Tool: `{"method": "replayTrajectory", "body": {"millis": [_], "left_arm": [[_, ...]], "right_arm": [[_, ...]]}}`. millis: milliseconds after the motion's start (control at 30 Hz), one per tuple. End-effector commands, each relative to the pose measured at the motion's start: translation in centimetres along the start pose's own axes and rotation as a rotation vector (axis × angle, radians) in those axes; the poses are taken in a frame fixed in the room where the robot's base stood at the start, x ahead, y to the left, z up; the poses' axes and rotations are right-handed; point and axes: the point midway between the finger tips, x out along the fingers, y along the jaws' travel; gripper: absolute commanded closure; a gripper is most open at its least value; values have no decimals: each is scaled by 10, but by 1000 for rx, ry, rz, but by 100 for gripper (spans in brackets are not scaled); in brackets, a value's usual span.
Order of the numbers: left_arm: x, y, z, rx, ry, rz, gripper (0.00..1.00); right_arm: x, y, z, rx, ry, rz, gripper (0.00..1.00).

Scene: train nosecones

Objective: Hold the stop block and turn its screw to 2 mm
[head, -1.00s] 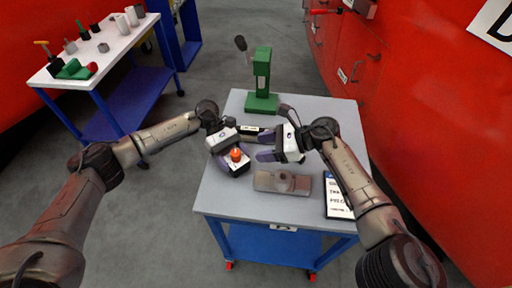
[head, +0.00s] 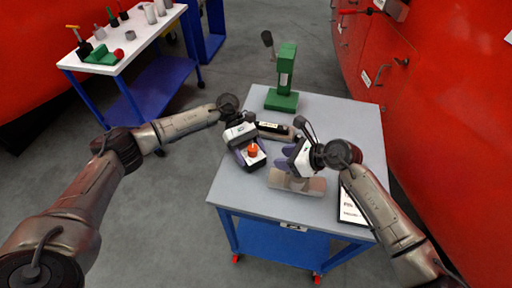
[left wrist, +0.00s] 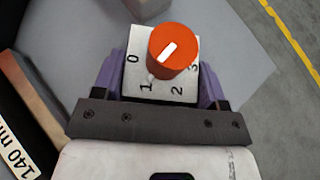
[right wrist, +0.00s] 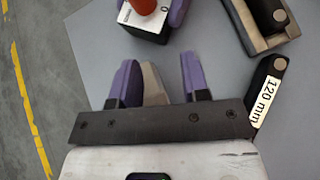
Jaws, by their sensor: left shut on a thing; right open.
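The stop block (head: 256,163) is a small pale-topped dark block with an orange screw knob (head: 252,149). My left gripper (head: 247,156) is shut on it, one purple finger on each side. In the left wrist view the block's white face (left wrist: 133,82) carries the marks 0, 1, 2 and 3 around the knob (left wrist: 172,52). The knob's white line slants from lower left to upper right; which mark it reads is unclear. My right gripper (head: 287,160) is open and empty, to the right of the stop block and apart from it; its parted fingers show in the right wrist view (right wrist: 156,66).
A brownish fixture (head: 297,182) lies under my right gripper, partly hidden. Labelled bars lie nearby, one marked 120 mm (right wrist: 262,98) and one 140 mm (left wrist: 18,150). A green stand (head: 284,80) is at the table's back. A printed card (head: 350,208) lies at the right.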

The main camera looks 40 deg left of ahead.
Motion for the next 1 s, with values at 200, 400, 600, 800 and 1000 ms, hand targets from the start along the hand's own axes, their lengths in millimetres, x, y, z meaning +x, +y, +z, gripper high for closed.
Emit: {"method": "replayTrajectory", "body": {"millis": [200, 400, 600, 800, 1000], "left_arm": [[0, 0, 1, 1, -1, 1, 47], [0, 0, 1, 1, -1, 1, 47], [0, 0, 1, 1, -1, 1, 47], [0, 0, 1, 1, -1, 1, 47], [0, 0, 1, 1, -1, 1, 47]], "right_arm": [[-14, 18, 4, 59, -59, -172, 58], [-28, 37, 16, 88, -157, -258, 58], [-36, 50, 25, 100, -223, -288, 58], [-23, 48, 31, 103, -241, -293, 58], [10, 38, 39, 105, -240, -293, 58]]}}
